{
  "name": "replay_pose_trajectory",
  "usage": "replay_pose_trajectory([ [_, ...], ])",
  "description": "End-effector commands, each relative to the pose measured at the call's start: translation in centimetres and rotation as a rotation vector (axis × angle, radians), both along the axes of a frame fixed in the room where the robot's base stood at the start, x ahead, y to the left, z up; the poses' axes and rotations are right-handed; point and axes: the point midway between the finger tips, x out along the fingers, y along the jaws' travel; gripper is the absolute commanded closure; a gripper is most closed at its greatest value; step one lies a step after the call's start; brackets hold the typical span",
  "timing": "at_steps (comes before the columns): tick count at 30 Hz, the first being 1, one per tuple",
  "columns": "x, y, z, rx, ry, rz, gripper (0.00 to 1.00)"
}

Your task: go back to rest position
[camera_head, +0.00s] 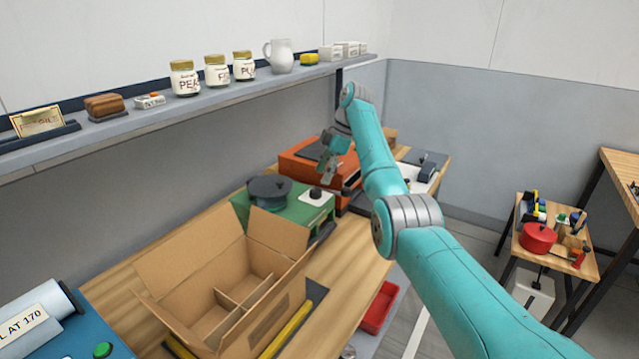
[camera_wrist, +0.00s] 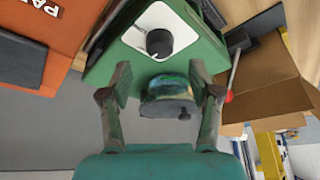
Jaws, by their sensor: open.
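My gripper (camera_head: 331,160) is at the end of my teal arm, above the far part of the wooden bench, near the orange machine. In the wrist view my gripper (camera_wrist: 160,72) shows two fingers spread apart with nothing held between them. Beyond the fingers is a green machine with a white panel and a black knob (camera_wrist: 159,43). A dark round part of it (camera_wrist: 167,104) shows between the fingers. My gripper appears apart from all of these.
An open cardboard box (camera_head: 190,262) with dividers stands on the bench (camera_head: 345,262). The green machine (camera_head: 300,208) and orange machine (camera_head: 300,160) are behind it. A wall shelf (camera_head: 130,118) holds jars and a white pitcher (camera_head: 280,56). A side table at right holds a red pot (camera_head: 538,238).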

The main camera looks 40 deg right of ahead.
Motion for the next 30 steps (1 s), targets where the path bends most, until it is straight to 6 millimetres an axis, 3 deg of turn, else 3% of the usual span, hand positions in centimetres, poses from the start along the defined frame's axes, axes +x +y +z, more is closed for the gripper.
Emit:
replay_pose_trajectory([
  [7,-0.3,-0.6,1.7,0.000,0.000,0.000,0.38],
  [24,-0.3,-0.7,1.8,0.001,-0.006,0.004,0.38],
  [30,-0.7,-1.8,4.1,0.003,-0.179,0.128,0.38],
])
